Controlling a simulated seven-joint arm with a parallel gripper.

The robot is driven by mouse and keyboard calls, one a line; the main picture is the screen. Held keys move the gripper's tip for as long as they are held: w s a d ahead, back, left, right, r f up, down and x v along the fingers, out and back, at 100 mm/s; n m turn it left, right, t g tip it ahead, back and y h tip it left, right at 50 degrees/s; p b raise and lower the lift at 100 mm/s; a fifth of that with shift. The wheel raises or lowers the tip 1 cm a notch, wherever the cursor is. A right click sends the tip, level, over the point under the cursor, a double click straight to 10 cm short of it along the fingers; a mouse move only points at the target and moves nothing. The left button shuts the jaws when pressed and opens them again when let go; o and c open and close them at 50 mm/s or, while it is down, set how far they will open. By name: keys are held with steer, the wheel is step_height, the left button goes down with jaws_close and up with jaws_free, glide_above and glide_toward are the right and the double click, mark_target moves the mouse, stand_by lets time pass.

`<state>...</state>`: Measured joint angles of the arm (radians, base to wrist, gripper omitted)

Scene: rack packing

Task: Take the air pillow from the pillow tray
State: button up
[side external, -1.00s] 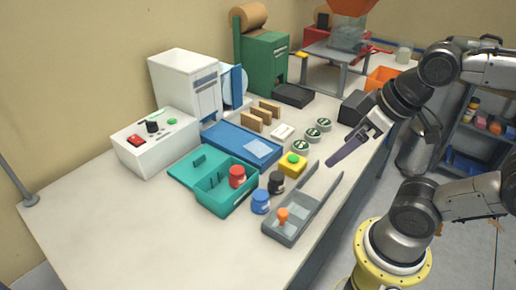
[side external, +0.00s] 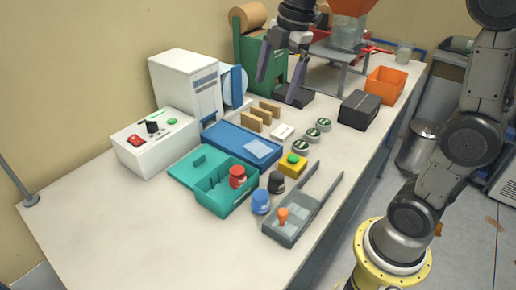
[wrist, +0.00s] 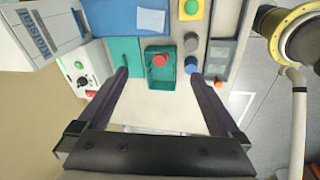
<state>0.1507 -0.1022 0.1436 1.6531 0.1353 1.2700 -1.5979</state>
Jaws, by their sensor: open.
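A pale blue flat piece that looks like the air pillow (side external: 258,148) lies on the right part of a blue tray (side external: 228,137), in front of the white machine. Both also show at the top of the wrist view, the pale piece (wrist: 151,20) and the blue tray (wrist: 101,28). My gripper (side external: 275,91) is open and empty, with its two dark fingers pointing down. In the side view it shows above and behind the tray, in front of the green machine. Its wide-apart fingers (wrist: 160,74) frame the teal box in the wrist view.
A teal open box (side external: 227,198) with a red-topped item stands in front of the tray. Brown blocks (side external: 251,121), a white box and green-topped discs sit behind and right of it. A white machine (side external: 186,84) rises behind. The front left table is clear.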

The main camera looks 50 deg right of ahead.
steer(key=w+d+f+g, duration=0.2)
steer(key=w+d+f, duration=0.2)
steer(key=w+f, duration=0.2)
glide_above(258, 144)
steer(key=shift+y, duration=0.3)
steer(key=f, duration=0.9)
steer(key=shift+s+d+f, duration=0.1)
steer(key=shift+d+f, duration=0.05)
steer(key=shift+d, duration=0.25)
steer(key=shift+a+f, duration=0.2)
steer(key=shift+f, duration=1.3)
steer(key=shift+a+f, duration=0.15)
steer(key=shift+f, duration=1.3)
steer(key=c, duration=1)
steer(key=shift+r, duration=0.1)
